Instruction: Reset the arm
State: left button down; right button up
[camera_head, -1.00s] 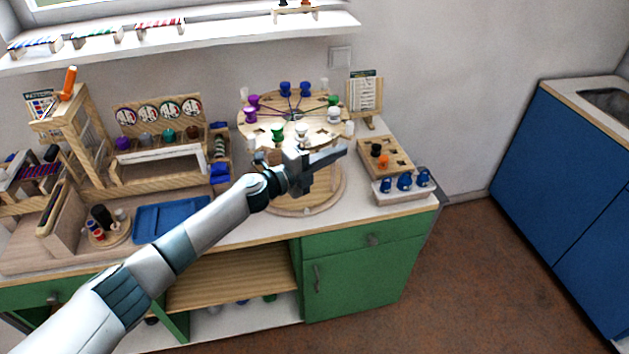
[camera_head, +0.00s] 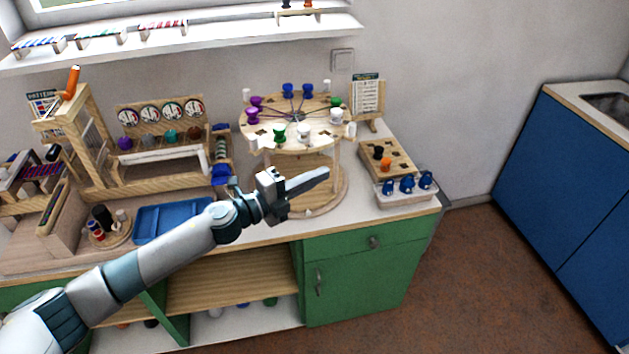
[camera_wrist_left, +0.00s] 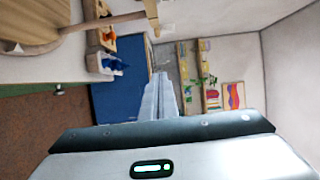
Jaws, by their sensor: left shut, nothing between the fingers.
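My left arm comes in from the lower left of the head view. Its gripper (camera_head: 308,181) is in front of the lower part of the round wooden stand (camera_head: 330,190), with its fingers pointing right. The fingers are together with nothing between them. In the left wrist view the shut fingers (camera_wrist_left: 160,95) reach up the middle of the picture. I cannot tell whether the gripper touches the stand. My right gripper is not in view.
The stand's round top (camera_head: 300,140) carries coloured spools. A wooden block (camera_head: 400,155) and a white tray of blue pieces (camera_head: 405,198) lie to its right. A blue tray (camera_head: 170,222) lies left. Open floor (camera_head: 470,270) is between the green cabinet (camera_head: 350,285) and blue cabinet (camera_head: 565,200).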

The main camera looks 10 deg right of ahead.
pick_arm(q)
jog(key=shift+s+a, duration=0.3)
jog(key=shift+s, duration=0.2)
dwell(0.3)
